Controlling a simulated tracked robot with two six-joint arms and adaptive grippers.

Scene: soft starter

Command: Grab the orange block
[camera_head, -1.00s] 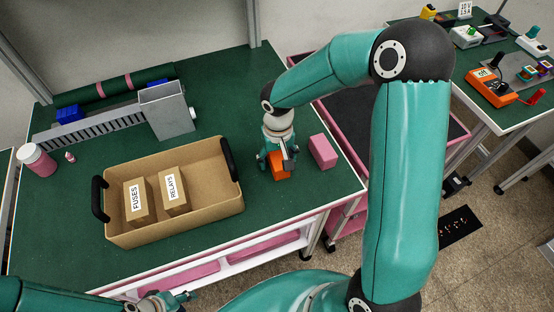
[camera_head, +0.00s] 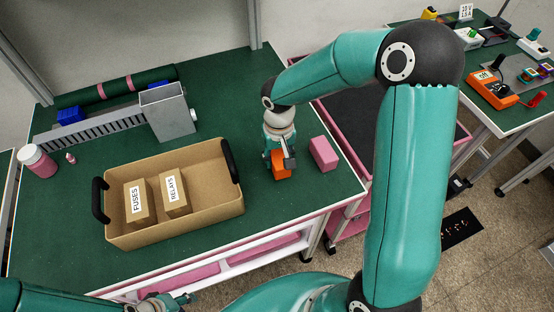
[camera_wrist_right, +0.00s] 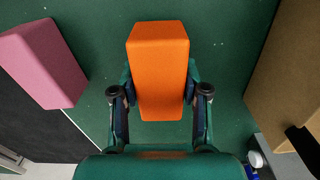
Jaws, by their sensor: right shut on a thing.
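The orange block (camera_head: 281,167) is at the right part of the green table, between the cardboard tray and a pink block. In the right wrist view the orange block (camera_wrist_right: 158,70) sits between the two fingers of my right gripper (camera_wrist_right: 158,98), which is shut on it. In the head view my right gripper (camera_head: 280,158) covers the block's top and points down. I cannot tell whether the block touches the table. My left gripper (camera_head: 170,300) is at the lower left, in front of the table; its jaw opening is too small to judge.
The pink block (camera_head: 323,153) is close to the right of the gripper; it also shows in the wrist view (camera_wrist_right: 42,62). The cardboard tray (camera_head: 215,206) with boxes labelled FUSES (camera_head: 137,202) and RELAYS (camera_head: 174,191) is on the left. A grey bin (camera_head: 168,114) stands behind.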

